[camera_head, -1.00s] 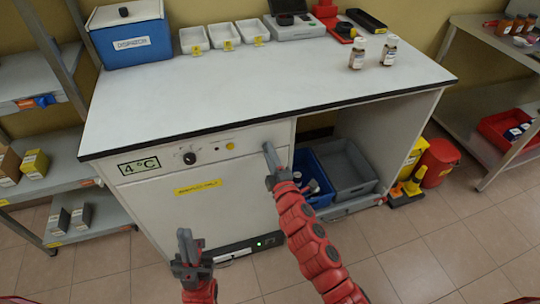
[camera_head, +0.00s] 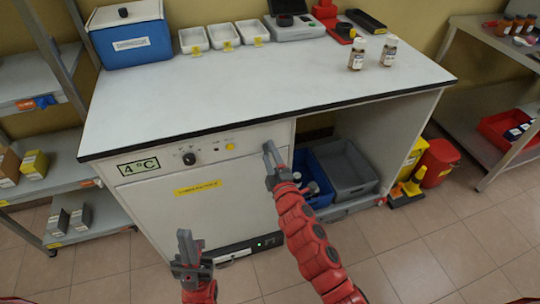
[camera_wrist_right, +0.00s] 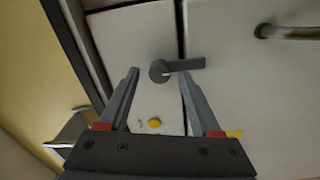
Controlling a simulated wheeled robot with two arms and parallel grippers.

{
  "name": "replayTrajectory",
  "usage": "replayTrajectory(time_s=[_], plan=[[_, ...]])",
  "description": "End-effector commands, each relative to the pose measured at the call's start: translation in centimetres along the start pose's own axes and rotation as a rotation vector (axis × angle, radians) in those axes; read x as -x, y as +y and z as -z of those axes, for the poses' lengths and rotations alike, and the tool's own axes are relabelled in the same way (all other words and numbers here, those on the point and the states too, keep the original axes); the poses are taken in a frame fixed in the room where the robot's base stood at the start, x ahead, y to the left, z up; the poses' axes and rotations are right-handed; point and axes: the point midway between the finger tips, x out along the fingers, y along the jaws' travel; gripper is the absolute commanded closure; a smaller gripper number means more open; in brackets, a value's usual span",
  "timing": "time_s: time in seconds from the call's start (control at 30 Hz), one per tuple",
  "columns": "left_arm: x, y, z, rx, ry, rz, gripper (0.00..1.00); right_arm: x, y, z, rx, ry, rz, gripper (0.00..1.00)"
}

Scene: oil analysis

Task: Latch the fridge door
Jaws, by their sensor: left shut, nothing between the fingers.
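The white under-bench fridge carries a "4 °C" label. Its door (camera_head: 205,215) looks flush with the front panel (camera_head: 262,137). My right gripper (camera_head: 270,152) is open and empty in front of the fridge's right part. Its fingers (camera_wrist_right: 160,78) point toward the latch area, apparently without touching. My left gripper (camera_head: 185,243) is shut and empty, low before the door.
A yellow button (camera_head: 230,146) is on the panel right of the latch. A metal handle (camera_wrist_right: 290,32) shows on the door in the wrist view. Blue (camera_head: 318,190) and grey bins (camera_head: 350,175) stand under the bench, right of the fridge. A shelf rack (camera_head: 60,175) stands at left.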

Motion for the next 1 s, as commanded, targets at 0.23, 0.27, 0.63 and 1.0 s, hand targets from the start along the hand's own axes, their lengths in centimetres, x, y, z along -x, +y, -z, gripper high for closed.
replayTrajectory(time_s=[0.23, 0.27, 0.63, 1.0], plan=[[0.0, 0.0, 0.0, 0.000, 0.000, 0.000, 1.00, 0.4, 0.0, 0.0, 0.001, 0.001, -0.001, 0.35], [0.0, 0.0, 0.0, 0.000, 0.000, 0.000, 1.00, 0.7, 0.0, 0.0, 0.001, 0.001, -0.001, 0.35], [0.3, 0.0, -0.1, 0.000, 0.000, 0.000, 1.00, 8.1, -0.3, -0.2, 0.000, -0.003, 0.005, 0.35], [0.7, 0.0, -0.1, 0.000, 0.000, 0.000, 1.00, 15.5, -0.1, -0.1, 0.000, -0.002, 0.002, 0.35]])
